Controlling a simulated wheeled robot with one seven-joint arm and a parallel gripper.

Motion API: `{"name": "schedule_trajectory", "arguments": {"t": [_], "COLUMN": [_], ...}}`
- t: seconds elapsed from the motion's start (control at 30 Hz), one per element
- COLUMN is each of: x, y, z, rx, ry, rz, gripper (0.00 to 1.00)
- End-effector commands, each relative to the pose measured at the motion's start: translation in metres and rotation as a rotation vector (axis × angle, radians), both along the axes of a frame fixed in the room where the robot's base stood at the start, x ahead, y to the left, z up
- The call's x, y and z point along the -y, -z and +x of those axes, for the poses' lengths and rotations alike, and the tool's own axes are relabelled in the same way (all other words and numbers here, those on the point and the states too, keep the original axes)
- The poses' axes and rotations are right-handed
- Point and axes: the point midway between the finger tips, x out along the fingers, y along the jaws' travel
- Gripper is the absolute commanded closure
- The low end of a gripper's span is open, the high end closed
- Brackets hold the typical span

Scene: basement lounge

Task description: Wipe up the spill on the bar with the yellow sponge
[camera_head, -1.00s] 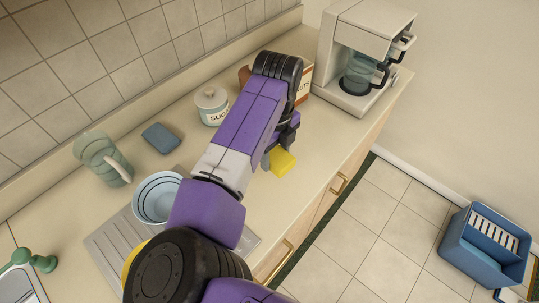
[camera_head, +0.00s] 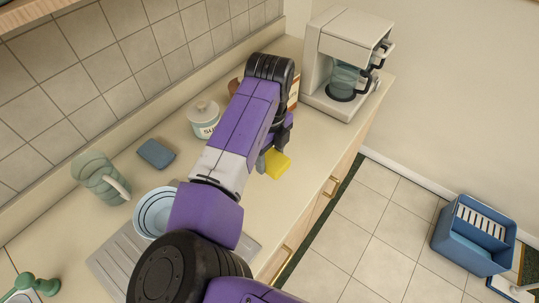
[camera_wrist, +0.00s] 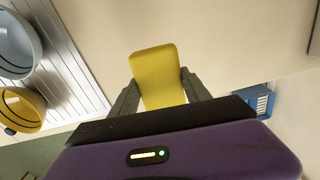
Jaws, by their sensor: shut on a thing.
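The yellow sponge (camera_head: 277,163) is held at the end of my arm, over the counter near its front edge. My gripper (camera_wrist: 160,86) is shut on it, with one finger on each side in the wrist view, where the sponge (camera_wrist: 157,70) sticks out past the fingertips. I cannot tell whether the sponge touches the counter (camera_head: 300,200). No spill shows in either view. My arm hides part of the counter.
A sugar jar (camera_head: 204,119), a blue sponge (camera_head: 156,153), a green pitcher (camera_head: 98,176) and a light blue bowl (camera_head: 153,211) stand left of my arm. A coffee maker (camera_head: 345,60) stands at the far end. A blue bin (camera_head: 474,237) is on the floor.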

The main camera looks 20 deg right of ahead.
Motion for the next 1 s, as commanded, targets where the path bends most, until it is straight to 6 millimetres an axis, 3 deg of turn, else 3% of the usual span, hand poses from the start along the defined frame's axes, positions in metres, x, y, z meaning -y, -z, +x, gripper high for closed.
{"name": "schedule_trajectory", "arguments": {"t": [0.1, 0.6, 1.0], "x": [0.000, 0.000, 0.000], "y": [-0.024, -0.084, -0.093], "z": [0.000, 0.001, 0.000], "rx": [0.001, 0.002, 0.001], "ry": [0.000, 0.001, 0.000], "rz": [0.000, 0.000, 0.000], "gripper": [0.83, 0.83, 0.83]}}
